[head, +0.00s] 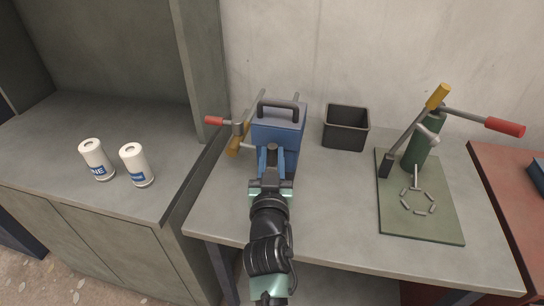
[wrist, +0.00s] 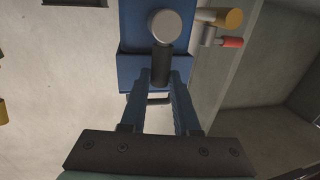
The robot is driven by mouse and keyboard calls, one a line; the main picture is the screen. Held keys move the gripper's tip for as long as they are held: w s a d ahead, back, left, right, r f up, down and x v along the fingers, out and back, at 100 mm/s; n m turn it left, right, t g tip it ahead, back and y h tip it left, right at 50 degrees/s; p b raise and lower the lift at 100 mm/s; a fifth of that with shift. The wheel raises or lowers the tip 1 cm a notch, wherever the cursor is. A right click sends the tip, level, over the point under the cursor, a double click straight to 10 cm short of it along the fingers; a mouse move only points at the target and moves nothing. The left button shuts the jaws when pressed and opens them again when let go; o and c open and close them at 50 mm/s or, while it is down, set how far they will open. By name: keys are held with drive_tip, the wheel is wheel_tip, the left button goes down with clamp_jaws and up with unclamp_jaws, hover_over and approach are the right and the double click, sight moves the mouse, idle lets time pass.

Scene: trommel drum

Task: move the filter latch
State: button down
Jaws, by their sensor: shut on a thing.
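A blue box-shaped unit (head: 278,132) with a black carry handle (head: 279,105) on top stands on the workbench. My gripper (head: 273,158) is at its front face. In the wrist view my gripper's blue fingers (wrist: 163,78) are closed around a short dark stem (wrist: 161,62) in front of the blue unit (wrist: 130,70). A round grey knob (wrist: 166,26) is at the stem's far end. This stem and knob appear to be the filter latch.
A red-tipped lever (head: 214,120) and a yellow handle (head: 235,145) stick out left of the unit. A black bin (head: 346,127) stands to its right. A green press (head: 418,145) on a green plate (head: 440,228) is farther right. Two white canisters (head: 96,158) stand on the left cabinet.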

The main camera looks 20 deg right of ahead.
drive_tip(key=shift+s+d+f+b, duration=0.1)
drive_tip(key=shift+f+b, duration=0.05)
drive_tip(key=shift+b, duration=0.2)
drive_tip(key=d+f+m+b, duration=0.1)
drive_tip(key=m+b, duration=0.2)
drive_tip(key=b, duration=0.2)
drive_tip(key=s+d+f+m+h+b, duration=0.1)
drive_tip(key=m+b, duration=0.3)
drive_tip(key=b, duration=0.2)
drive_tip(key=s+d+f+m+t+b, duration=0.1)
drive_tip(key=m+b, duration=0.2)
drive_tip(key=b, duration=0.2)
drive_tip(key=shift+s+d+f+h, duration=0.1)
drive_tip(key=shift+h, duration=0.2)
drive_tip(key=f+m+b, duration=0.1)
drive_tip(key=m+b, duration=0.2)
drive_tip(key=b, duration=0.1)
drive_tip(key=f+m+h+b, duration=0.1)
drive_tip(key=m+b, duration=0.2)
drive_tip(key=b, duration=0.1)
drive_tip(key=d+f+m+h+b, duration=0.1)
drive_tip(key=m+b, duration=0.1)
drive_tip(key=b, duration=0.3)
drive_tip(key=shift+s+m+g, duration=0.3)
drive_tip(key=shift+m, duration=0.1)
drive_tip(key=shift+m+h+b, duration=0.3)
drive_tip(key=shift+m+b, duration=0.3)
drive_tip(key=shift+b, duration=0.05)
drive_tip(key=c, duration=0.7)
unclamp_jaws()
